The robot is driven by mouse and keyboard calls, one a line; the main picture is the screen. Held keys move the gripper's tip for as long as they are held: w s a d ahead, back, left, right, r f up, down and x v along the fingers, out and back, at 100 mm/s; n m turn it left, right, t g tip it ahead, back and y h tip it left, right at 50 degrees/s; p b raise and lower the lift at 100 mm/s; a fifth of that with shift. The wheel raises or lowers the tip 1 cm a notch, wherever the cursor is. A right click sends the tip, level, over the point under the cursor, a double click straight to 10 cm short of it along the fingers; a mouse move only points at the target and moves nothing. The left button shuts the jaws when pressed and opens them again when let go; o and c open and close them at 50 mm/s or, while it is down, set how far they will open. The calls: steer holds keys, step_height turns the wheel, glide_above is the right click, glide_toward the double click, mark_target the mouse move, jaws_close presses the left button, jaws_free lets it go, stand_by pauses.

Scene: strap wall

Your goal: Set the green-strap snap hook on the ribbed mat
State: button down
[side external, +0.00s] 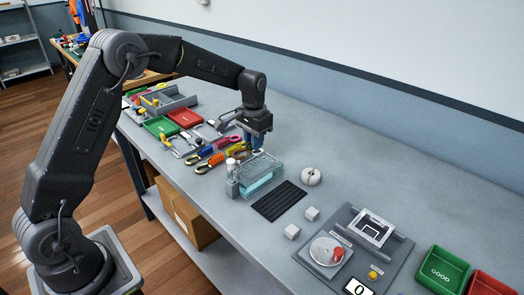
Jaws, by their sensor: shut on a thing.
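The ribbed mat (279,200) is a black rectangle lying flat on the grey bench, with nothing on it. My gripper (258,149) is over the bench, behind the clear teal-tinted box and up and left of the mat in the picture. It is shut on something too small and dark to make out. Several snap hooks with coloured straps lie left of it: blue (206,152), orange (210,163), red (228,141) and yellow (238,151). I cannot pick out a green strap; it may be hidden at the jaws.
The clear box (260,174) stands between my gripper and the mat, with a small grey-white cylinder (232,168) beside it. A grey fixture board (355,250) and green bin (442,270) are right.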

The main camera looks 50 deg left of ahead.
steer(key=s+a+r, duration=0.5)
steer(key=a+r, duration=0.3)
steer(key=r, duration=0.3)
glide_above(286, 194)
step_height(286, 194, down, 13)
steer(key=shift+f, duration=3.4)
steer(key=shift+f, duration=0.2)
steer(key=c, duration=1)
jaws_free()
steer(key=shift+o, duration=0.3)
